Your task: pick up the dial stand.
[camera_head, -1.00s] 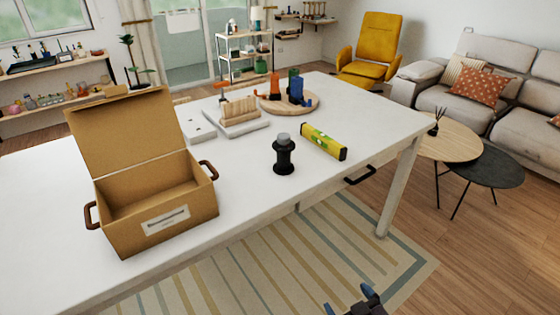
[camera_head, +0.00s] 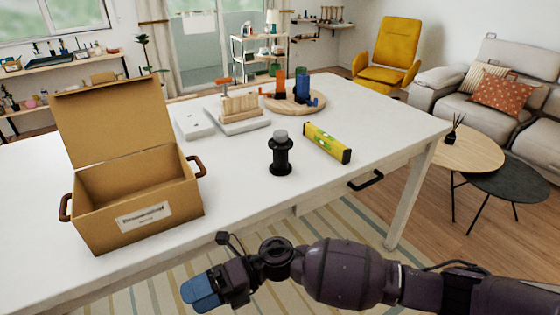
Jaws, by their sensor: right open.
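A black spool-shaped stand with a grey top (camera_head: 280,154), which looks like the dial stand, is upright on the white table (camera_head: 235,187) near its front edge. My right gripper (camera_head: 203,291) reaches in from the lower right, with its blue fingertips pointing left. It is open and empty, in front of the table edge, apart from the stand and below and left of it in the picture. My left gripper is not in view.
An open cardboard box (camera_head: 138,212) with its lid up is on the left of the table. A yellow-green level (camera_head: 327,143) lies right of the stand. Behind are a white block (camera_head: 194,122), a wooden rack (camera_head: 240,105) and a round wooden board (camera_head: 313,108).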

